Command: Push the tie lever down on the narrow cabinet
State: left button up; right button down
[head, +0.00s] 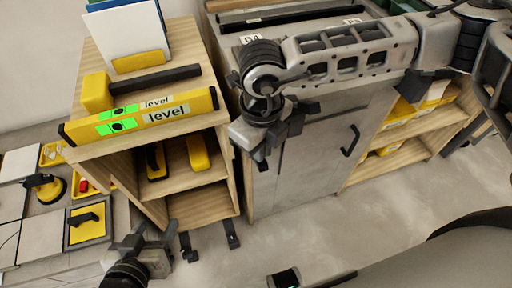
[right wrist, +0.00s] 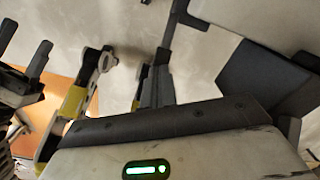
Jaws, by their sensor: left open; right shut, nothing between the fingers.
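A grey cabinet (head: 292,180) stands between wooden shelf units in the head view, with a black handle (head: 351,141) on its front. I cannot tell for sure which part is the tie lever; my right arm covers part of the cabinet's top and front. My right gripper (head: 262,160) is shut and empty, pointing down in front of the cabinet's left side in the picture. I cannot tell whether it touches the cabinet. My left gripper (head: 209,241) is open and empty, low at the bottom left, in front of the wooden shelf unit.
The left wooden shelf unit (head: 229,180) carries a yellow level (head: 150,117) and a yellow-and-black tool (head: 140,86). Tiles and a suction cup tool (head: 45,187) lie at the far left. The floor (head: 310,225) before the cabinet is clear; floor also fills much of the right wrist view (right wrist: 130,30).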

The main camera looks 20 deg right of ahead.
jog(key=shift+s+f+b, duration=0.1)
jog(key=shift+f+b, duration=0.7)
jog(key=shift+f, duration=0.15)
jog(key=shift+f+b, duration=0.7)
pick_arm(q)
jog(key=shift+w+d+f, duration=0.1)
jog(key=shift+d+f, duration=0.05)
jog(key=shift+f, duration=0.25)
pick_arm(e)
jog(key=shift+r, duration=0.1)
jog(key=shift+r, duration=0.1)
jog(key=shift+r+p, duration=2.25)
jog(key=shift+r, duration=1.7)
pick_arm(q)
notch_tip(320, 180, up, 4)
pick_arm(e)
jog(key=shift+s, duration=0.1)
